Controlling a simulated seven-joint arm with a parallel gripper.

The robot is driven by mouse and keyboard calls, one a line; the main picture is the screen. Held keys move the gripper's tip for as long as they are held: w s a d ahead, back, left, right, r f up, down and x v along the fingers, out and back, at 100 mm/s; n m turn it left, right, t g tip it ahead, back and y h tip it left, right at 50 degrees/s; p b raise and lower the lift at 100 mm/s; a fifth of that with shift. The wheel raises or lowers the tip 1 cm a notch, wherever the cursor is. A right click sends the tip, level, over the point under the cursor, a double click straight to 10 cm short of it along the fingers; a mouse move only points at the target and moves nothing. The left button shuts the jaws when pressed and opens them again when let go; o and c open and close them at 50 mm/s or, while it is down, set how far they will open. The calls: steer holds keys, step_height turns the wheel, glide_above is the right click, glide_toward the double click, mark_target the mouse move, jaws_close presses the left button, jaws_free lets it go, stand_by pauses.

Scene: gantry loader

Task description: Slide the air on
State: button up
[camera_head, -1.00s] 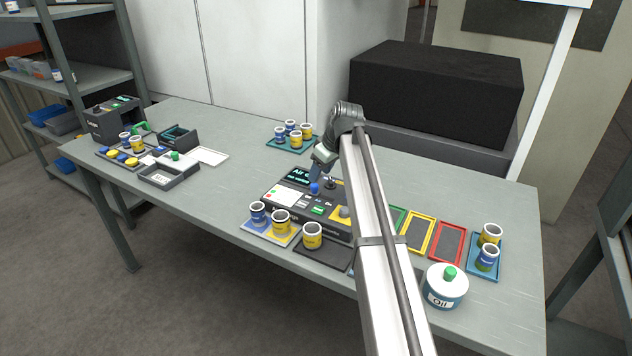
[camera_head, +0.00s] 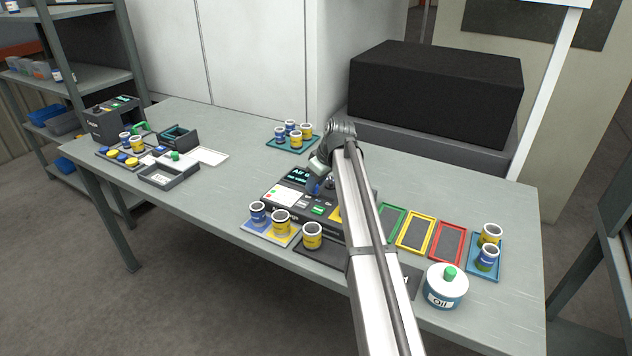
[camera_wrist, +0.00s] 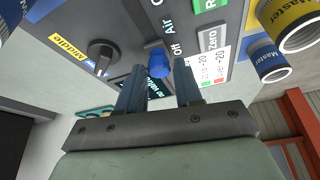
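The dark control console (camera_head: 335,227) stands on the table, with a lit display (camera_head: 297,176) whose text is only partly readable. In the wrist view, the blue slider knob (camera_wrist: 158,62) sits on the console panel beside the printed words "Air" and "Off". It lies at the "Off" end of the label. My gripper (camera_wrist: 160,78) is open, its two blue-grey fingers apart on either side of the knob, with the knob at the gap between the tips. I cannot tell whether either finger touches it. In the head view my arm hides the console's right part.
A black rotary knob (camera_wrist: 101,54) is beside the slider. Blue and yellow cans (camera_head: 281,222) stand in front of the console. Yellow (camera_head: 416,233) and red (camera_head: 447,243) framed trays and an oil pot (camera_head: 445,288) are to the right. More cans (camera_head: 292,133) stand behind.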

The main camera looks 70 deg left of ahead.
jaws_close()
steer(key=shift+w+d, duration=1.95)
steer(key=shift+o, duration=1.9)
jaws_free()
steer(key=v, duration=1.4)
steer(key=shift+f, duration=0.1)
steer(key=shift+w, duration=0.15)
